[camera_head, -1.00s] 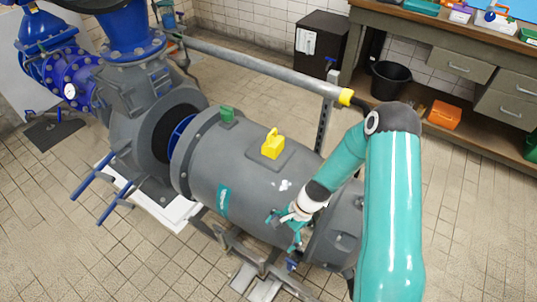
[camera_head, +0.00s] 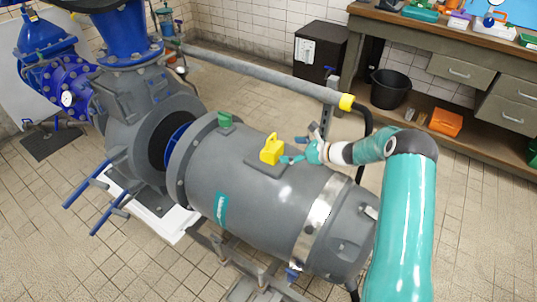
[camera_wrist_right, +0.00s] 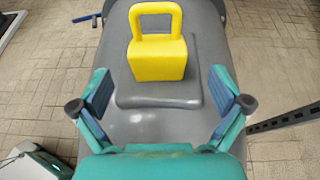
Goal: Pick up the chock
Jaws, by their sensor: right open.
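The yellow chock (camera_head: 271,150), a block with a loop handle on top, sits upright on a flat grey pad (camera_wrist_right: 190,100) on the big grey motor (camera_head: 240,190). It also shows in the right wrist view (camera_wrist_right: 157,58), ahead of the fingers and roughly midway between them. My right gripper (camera_head: 297,157) is just right of the chock in the head view. Its fingers (camera_wrist_right: 158,95) are spread wide and empty in the wrist view, with nothing between the tips but the pad. My left gripper is in neither view.
A grey rail (camera_head: 260,70) with a yellow end runs behind the motor. A workbench (camera_head: 440,45), a black bucket (camera_head: 390,88) and a dark cabinet (camera_head: 320,50) stand at the back. Tiled floor is open at lower left.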

